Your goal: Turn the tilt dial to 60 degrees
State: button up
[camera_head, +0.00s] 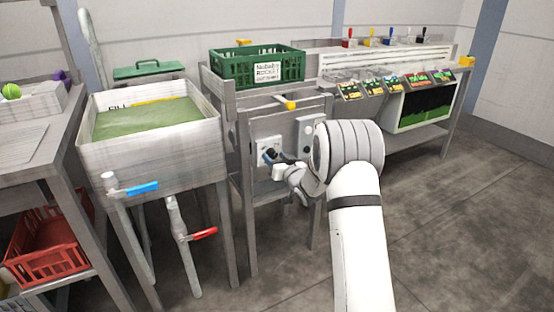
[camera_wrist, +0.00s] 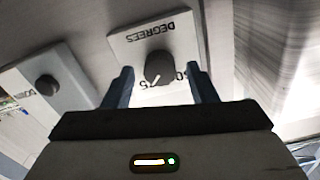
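The tilt dial (camera_wrist: 158,67) is a dark round knob on a white plate (camera_wrist: 125,45) with upside-down "DEGREES" lettering. Its white pointer mark faces down and slightly left in the wrist view, near a partly hidden number that looks like 75. Another number at its right is cut off by a finger. My gripper (camera_wrist: 160,72) is open, with one blue-grey finger on each side of the dial and visible gaps between. In the head view my gripper (camera_head: 272,157) is at the plate (camera_head: 265,143) on the grey stand, largely covering the dial.
A second plate with a dark knob (camera_wrist: 47,85) sits beside the first. A sink basin (camera_head: 150,150) with blue (camera_head: 142,188) and red (camera_head: 203,234) valve handles is at left. The floor at right is clear.

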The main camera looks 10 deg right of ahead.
jog(key=c, duration=0.9)
jog(key=shift+f+n+b, duration=0.1)
jog(key=shift+n+b, duration=0.2)
jog(key=shift+b, duration=0.1)
jog(key=n+b, duration=0.3)
jog(key=b, duration=0.1)
jog(key=shift+f+n, duration=0.15)
jog(key=shift+n, duration=0.15)
jog(key=n+b, duration=0.6)
jog(key=n, duration=0.3)
jog(key=shift+r+b, duration=0.2)
jog(key=shift+b, duration=0.1)
jog(key=shift+n, duration=2.3)
